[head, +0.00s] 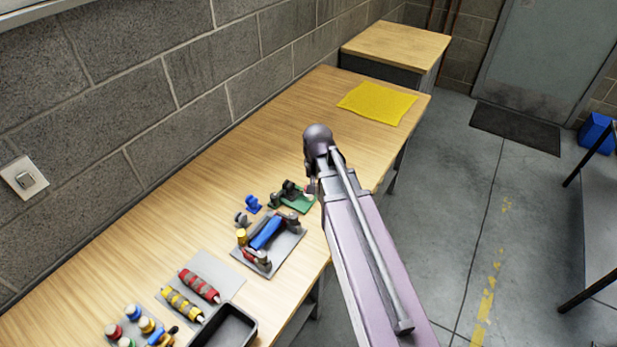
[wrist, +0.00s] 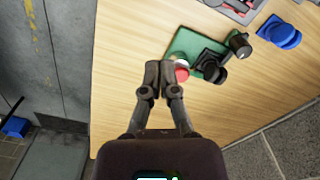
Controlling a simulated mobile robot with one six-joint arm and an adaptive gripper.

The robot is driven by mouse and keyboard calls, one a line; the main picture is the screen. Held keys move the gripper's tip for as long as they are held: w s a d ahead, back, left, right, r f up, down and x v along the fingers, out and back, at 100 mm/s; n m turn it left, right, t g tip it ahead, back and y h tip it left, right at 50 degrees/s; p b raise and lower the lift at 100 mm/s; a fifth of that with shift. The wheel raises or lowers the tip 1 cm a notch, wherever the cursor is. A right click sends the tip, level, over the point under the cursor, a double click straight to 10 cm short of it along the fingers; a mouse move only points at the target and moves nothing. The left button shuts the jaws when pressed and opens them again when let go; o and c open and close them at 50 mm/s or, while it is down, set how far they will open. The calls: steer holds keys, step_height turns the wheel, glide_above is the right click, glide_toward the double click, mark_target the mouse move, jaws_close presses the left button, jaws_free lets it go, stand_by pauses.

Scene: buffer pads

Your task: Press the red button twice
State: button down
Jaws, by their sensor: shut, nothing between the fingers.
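The red button (wrist: 182,75) sits on a green board (wrist: 187,41) in the wrist view, with a pale part beside it. Dark knobs stand on the same board. The board also shows in the head view (head: 296,205), partly behind my arm. My gripper (wrist: 160,72) is shut and empty, its fingertips just left of the red button in the wrist view. I cannot tell whether they touch it or how high they are above it. In the head view my arm hides most of the gripper and the button.
A blue part (wrist: 281,33) lies near the board. On the wooden table (head: 200,235) are a grey plate with a blue piece (head: 267,232), red and yellow cylinders, coloured knobs and a black tray (head: 225,329). A yellow cloth (head: 378,103) lies at the far end, with clear tabletop before it.

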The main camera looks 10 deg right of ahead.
steer(key=w+r+m+p, duration=0.4)
steer(key=w+r+m, duration=0.1)
steer(key=w, duration=0.5)
steer(key=shift+w+d+r, duration=0.15)
steer(key=shift+d+r, duration=0.05)
steer(key=shift+r, duration=0.1)
steer(key=shift+f, duration=0.15)
step_height(320, 180, down, 14)
steer(key=b, duration=1.3)
steer(key=shift+a, duration=0.15)
steer(key=shift+b, duration=0.3)
steer(key=shift+f+b, duration=0.8)
steer(key=shift+b, duration=0.1)
steer(key=shift+r, duration=0.25)
step_height(320, 180, up, 14)
steer(key=p, duration=1.4)
steer(key=shift+f, duration=0.15)
